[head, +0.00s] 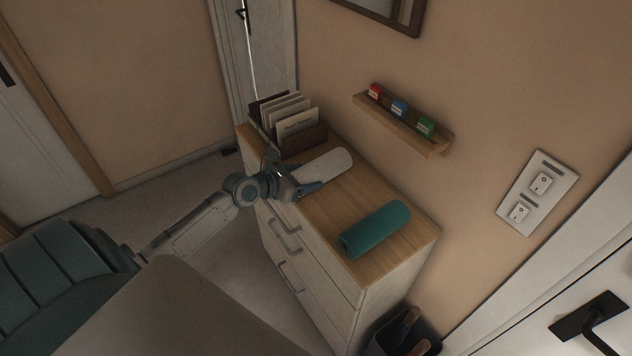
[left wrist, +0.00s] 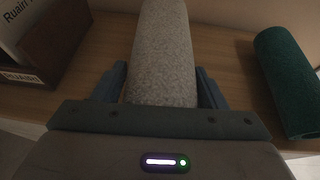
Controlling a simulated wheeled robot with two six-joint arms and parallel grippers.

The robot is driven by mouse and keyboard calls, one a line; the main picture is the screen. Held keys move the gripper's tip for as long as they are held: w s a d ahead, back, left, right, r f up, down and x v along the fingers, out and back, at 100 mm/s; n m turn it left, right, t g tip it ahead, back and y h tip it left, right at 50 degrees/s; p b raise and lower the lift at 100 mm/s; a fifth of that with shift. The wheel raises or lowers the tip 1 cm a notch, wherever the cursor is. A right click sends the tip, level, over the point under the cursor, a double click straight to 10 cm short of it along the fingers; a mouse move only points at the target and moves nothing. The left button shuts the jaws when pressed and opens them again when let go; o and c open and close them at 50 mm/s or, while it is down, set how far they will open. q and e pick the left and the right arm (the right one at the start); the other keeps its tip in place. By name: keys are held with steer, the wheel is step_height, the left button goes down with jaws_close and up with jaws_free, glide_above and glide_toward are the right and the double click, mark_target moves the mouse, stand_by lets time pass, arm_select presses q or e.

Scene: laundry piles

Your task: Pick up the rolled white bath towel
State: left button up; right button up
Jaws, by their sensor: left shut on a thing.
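The rolled white bath towel (head: 326,166) lies on top of the wooden-topped dresser (head: 370,183). It also shows in the left wrist view (left wrist: 163,50) as a grey-white roll running away from me. My left gripper (head: 300,186) is at the towel's near end, its fingers (left wrist: 163,92) on either side of the roll and shut on it. The towel appears to rest on or just above the dresser top; I cannot tell which. My right gripper is not in view.
A rolled green towel (head: 375,229) lies to the right on the dresser. A wooden letter holder (head: 302,141) with envelopes stands close on the left. A wall shelf (head: 404,124) with small coloured boxes hangs behind. A dark bin (head: 402,334) stands beside the dresser.

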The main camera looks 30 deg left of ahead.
arm_select(q)
steer(key=s+a+r+b, duration=0.1)
steer(key=s+a+b, duration=0.1)
steer(key=s+a, duration=0.6)
steer(key=shift+s+a, duration=0.3)
steer(key=shift+a, duration=0.25)
